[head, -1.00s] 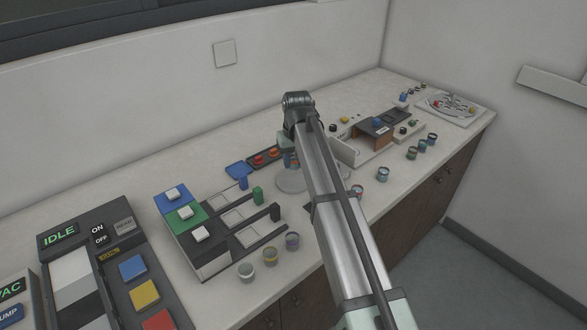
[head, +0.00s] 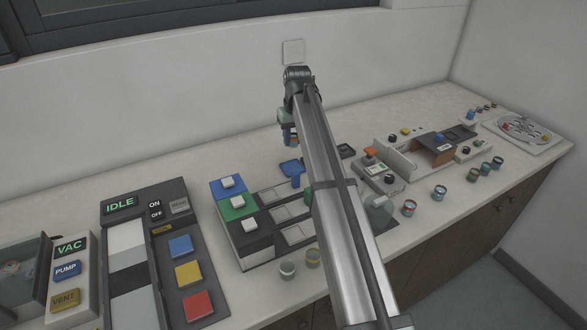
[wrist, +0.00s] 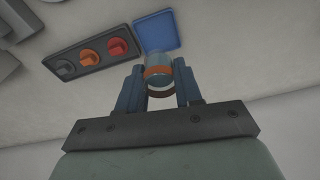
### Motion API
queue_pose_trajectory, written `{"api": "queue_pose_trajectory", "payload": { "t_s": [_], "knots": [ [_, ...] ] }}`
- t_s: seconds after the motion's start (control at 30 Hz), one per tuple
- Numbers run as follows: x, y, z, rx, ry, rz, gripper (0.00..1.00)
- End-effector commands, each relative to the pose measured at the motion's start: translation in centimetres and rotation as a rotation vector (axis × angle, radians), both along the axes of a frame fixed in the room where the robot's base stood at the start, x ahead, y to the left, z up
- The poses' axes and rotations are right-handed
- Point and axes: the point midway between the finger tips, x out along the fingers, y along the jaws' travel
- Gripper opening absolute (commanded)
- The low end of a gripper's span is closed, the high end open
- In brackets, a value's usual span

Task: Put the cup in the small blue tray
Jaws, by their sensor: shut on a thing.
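My gripper (wrist: 160,82) is shut on the cup (wrist: 158,72), a small bluish cup with an orange band, seen between the two blue fingers in the wrist view. In the head view my gripper (head: 289,137) holds it raised over the back of the counter, near the wall. The small blue tray (head: 291,167) lies flat on the counter below my gripper in the head view, partly beside my arm. In the wrist view the blue tray (wrist: 158,32) looks empty and lies just beyond the cup. The cup is apart from the tray.
A dark tray (wrist: 112,64) with grey, orange and red knobs sits beside the blue tray. A block with blue, green and black sections (head: 238,210) stands in front. Several other cups, such as this one (head: 409,207), line the front edge. My arm hides part of the counter.

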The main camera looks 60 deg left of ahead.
Motion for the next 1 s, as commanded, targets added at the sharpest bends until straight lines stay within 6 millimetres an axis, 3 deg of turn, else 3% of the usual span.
{"api": "queue_pose_trajectory", "payload": {
  "t_s": [0.03, 0.33, 0.63, 1.0],
  "knots": [
    [0.4, 1.1, 0.3, 0.004, 0.000, 0.029, 0.06],
    [0.2, 1.0, -0.5, 0.014, -0.013, 0.137, 0.06],
    [0.2, 0.9, -5.0, 0.012, -0.013, 0.137, 0.06],
    [0.2, 0.9, -8.5, 0.012, -0.013, 0.137, 0.06]
  ]
}}
